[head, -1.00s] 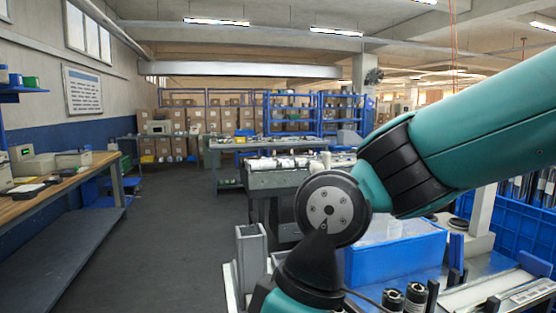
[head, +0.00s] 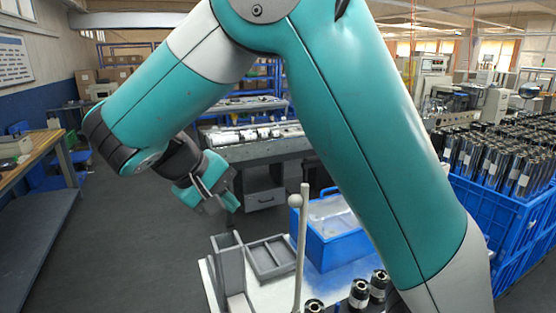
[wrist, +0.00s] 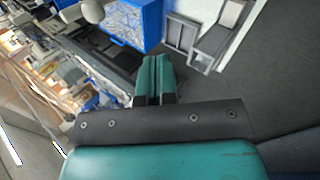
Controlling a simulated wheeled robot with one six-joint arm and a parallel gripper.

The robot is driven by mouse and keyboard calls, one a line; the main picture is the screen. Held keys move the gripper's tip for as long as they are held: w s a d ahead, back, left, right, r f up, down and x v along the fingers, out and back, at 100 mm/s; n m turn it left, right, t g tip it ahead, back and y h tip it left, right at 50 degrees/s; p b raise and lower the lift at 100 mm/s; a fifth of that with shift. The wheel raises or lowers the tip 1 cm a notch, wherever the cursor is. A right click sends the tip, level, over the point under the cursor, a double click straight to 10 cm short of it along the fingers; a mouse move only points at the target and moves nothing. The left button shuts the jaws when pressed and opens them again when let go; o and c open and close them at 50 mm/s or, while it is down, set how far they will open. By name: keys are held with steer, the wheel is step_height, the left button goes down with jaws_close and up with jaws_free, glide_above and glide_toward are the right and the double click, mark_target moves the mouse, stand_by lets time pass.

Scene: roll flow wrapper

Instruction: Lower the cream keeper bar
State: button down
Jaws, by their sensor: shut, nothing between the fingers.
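A pale cream upright bar (head: 302,250) with a round knob near its top stands at the front of the white-topped bench in the head view. It looks like the keeper bar, and its lower end is cut off by the picture's edge. A pale round knob (wrist: 92,11) shows at the top left of the wrist view, probably on the same bar. My gripper (head: 228,203) hangs in the air left of the bar and apart from it. Its teal fingers are together and empty, and they also show in the wrist view (wrist: 156,66).
A blue bin (head: 335,240) with clear material stands right behind the bar. Grey open trays (head: 270,258) lie to its left. Black rolls (head: 360,292) stand at the front. Large blue crates (head: 500,215) full of black rolls are at the right. The floor at left is clear.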

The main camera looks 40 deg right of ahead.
step_height(320, 180, up, 4)
steer(key=a+r+m+g+h+p, duration=0.1)
steer(key=m+h+p, duration=0.1)
steer(key=m+p, duration=0.1)
steer(key=b, duration=0.3)
glide_toward(290, 207)
step_height(290, 207, down, 4)
steer(key=shift+s+d+f+p, duration=0.1)
steer(key=shift+s+d+p, duration=0.1)
steer(key=shift+d, duration=0.6)
steer(key=shift+s+d+f+p, duration=0.1)
steer(key=shift+d+p, duration=0.05)
steer(key=shift+d, duration=0.65)
steer(key=shift+s+d+f+p, duration=0.1)
steer(key=shift+d+p, duration=0.1)
steer(key=shift+d, duration=0.65)
